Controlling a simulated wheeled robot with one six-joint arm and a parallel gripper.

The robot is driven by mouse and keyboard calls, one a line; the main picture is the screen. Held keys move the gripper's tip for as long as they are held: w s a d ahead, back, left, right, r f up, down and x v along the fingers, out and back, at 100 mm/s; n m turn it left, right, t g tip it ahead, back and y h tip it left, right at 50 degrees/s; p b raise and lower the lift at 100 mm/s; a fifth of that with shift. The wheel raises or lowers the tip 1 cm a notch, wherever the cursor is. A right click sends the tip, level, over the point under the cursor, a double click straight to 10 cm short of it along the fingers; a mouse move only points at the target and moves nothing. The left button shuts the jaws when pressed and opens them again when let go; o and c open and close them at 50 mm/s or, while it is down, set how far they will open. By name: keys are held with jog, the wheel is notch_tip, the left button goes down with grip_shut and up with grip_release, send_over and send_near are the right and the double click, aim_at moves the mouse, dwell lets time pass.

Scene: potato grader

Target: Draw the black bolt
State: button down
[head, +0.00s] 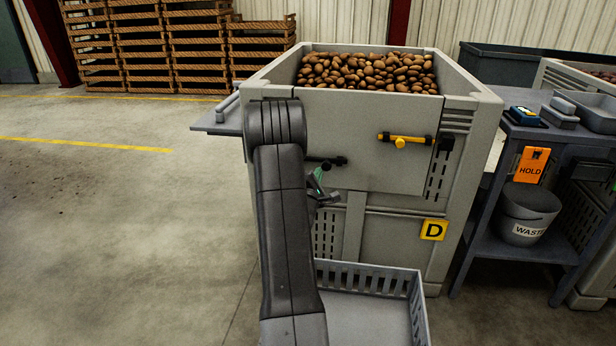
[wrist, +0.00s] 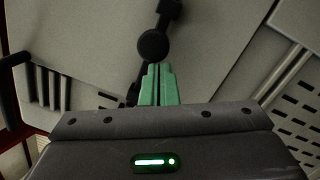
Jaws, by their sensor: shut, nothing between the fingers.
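The black bolt (head: 326,162) is mounted on the front panel of the grey potato crate (head: 470,110), left of a yellow bolt (head: 400,139). In the wrist view its round black knob (wrist: 152,45) and part of its rod show just beyond my fingertips. My gripper (head: 318,180) is below the black bolt in the head view, partly hidden by my arm. In the wrist view its green fingers (wrist: 157,72) are together with nothing between them. The fingertips look close to the knob; I cannot tell whether they touch it.
The crate is full of potatoes (head: 370,72) and carries a yellow D label (head: 433,230). A slatted grey tray (head: 417,300) sits low in front. On the right, a workbench (head: 520,131) holds small items, with a waste bucket (head: 527,212) below. Open floor lies left.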

dwell(0.3)
jog(key=p+v, duration=0.2)
jog(key=v, duration=1.1)
jog(key=shift+s, duration=0.35)
jog(key=shift+w+a+f, duration=0.1)
jog(key=w+a+r+b, duration=0.1)
jog(key=w, duration=1.3)
jog(key=shift+r, duration=0.25)
